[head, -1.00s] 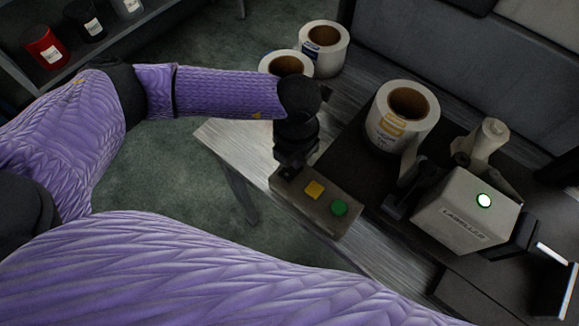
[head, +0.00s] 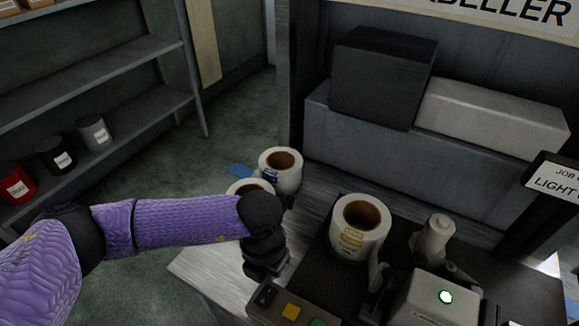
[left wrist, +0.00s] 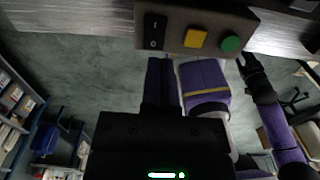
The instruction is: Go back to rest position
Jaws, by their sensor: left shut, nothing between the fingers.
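My left gripper (head: 262,272) hangs from the purple left arm at the table's near side, just above and behind the control box (head: 262,297). In the left wrist view its dark fingers (left wrist: 161,68) are together and empty, pointing at the control box (left wrist: 172,13). That box carries a black switch (left wrist: 155,30), a yellow button (left wrist: 195,38) and a green button (left wrist: 230,44). The fingertips look close below the box; contact cannot be told. A dark gripper (left wrist: 252,68) on my right arm shows small at the right of the left wrist view; its jaws are unclear.
A large label roll (head: 349,247) and a labelling machine (head: 425,300) with a lit green button stand on the table (head: 196,265). Two more rolls (head: 287,181) stand at the table's back left. A shelf (head: 100,60) with cans is at left. Floor between is clear.

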